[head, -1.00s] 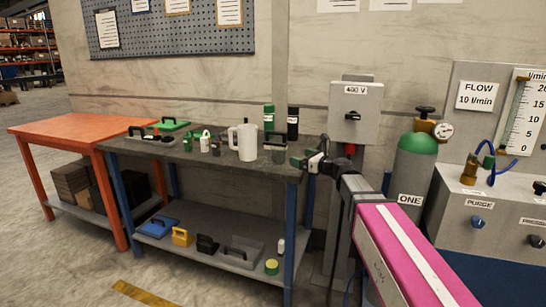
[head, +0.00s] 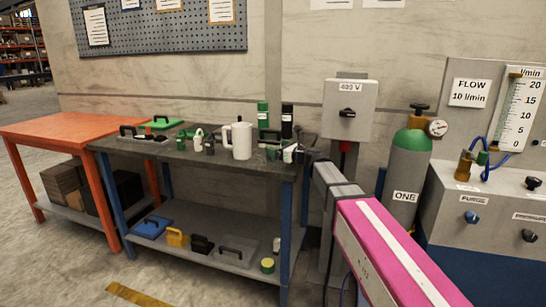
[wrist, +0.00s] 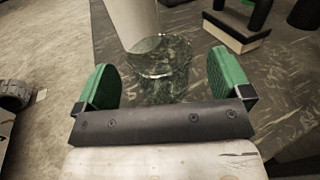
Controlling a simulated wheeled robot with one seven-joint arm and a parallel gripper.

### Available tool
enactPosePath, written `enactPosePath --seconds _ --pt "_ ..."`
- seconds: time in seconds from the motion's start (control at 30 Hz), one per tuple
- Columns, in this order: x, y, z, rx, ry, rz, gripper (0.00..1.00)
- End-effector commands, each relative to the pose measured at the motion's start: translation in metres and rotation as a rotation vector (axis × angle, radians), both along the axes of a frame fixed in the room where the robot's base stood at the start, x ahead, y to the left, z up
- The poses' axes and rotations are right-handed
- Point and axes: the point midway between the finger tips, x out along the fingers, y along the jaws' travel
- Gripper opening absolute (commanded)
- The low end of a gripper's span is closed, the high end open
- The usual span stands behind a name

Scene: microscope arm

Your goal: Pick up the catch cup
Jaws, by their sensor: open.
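A clear, see-through cup (wrist: 160,60), which I take to be the catch cup, stands upright on the dark bench top in the wrist view. My gripper (wrist: 165,84) is open, with one green finger pad on each side of the cup's near part. A gap shows between each pad and the glass, and the cup's lower part is partly hidden behind the dark gripper bar. In the head view my gripper (head: 279,153) is at the right end of the bench, and the cup is hard to make out there.
A white jug (head: 238,141) stands just left of my gripper; its side also shows beyond the cup in the wrist view (wrist: 132,18). Small bottles and handled blocks crowd the bench's left. The orange table (head: 60,130) top is bare.

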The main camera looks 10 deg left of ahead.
Motion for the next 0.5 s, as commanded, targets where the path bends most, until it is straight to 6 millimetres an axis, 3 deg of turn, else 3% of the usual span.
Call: enactPosePath --seconds 0.13,0.37,0.43,0.5 --pt "0.010 0.017 0.000 0.000 0.000 0.001 0.96" --pt "0.009 0.018 0.000 0.000 0.000 0.000 0.96" --pt "0.009 0.018 0.000 0.000 0.000 0.000 0.80" --pt "0.009 0.018 0.000 0.000 0.000 0.000 0.57"
